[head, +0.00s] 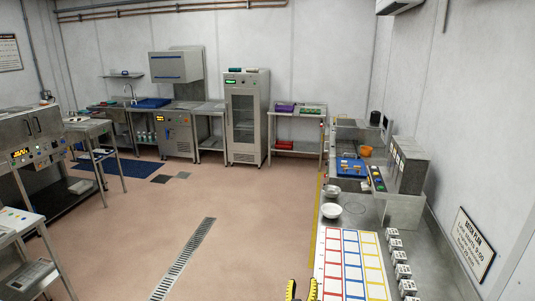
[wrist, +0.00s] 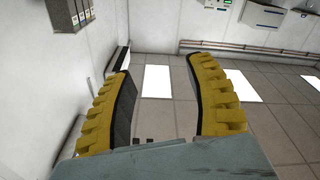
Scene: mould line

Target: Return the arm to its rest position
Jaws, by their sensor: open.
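My gripper (head: 301,290) shows at the bottom edge of the head view, where only the tips of its two yellow fingers are in the picture. It is left of the work counter's colored mat. In the wrist view my gripper (wrist: 158,65) has its two ribbed yellow fingers spread wide apart. Nothing is between them. Behind them are a pale wall and a tiled surface with bright white panels. The rest of my arm is hidden in the head view.
On the right counter lies a mat (head: 321,262) with red, blue and yellow frames, beside several small grey blocks (head: 397,257). Two white bowls, the nearer one (head: 329,210), and a blue tray (head: 350,172) stand farther back. The floor (head: 250,225) left of the counter is clear.

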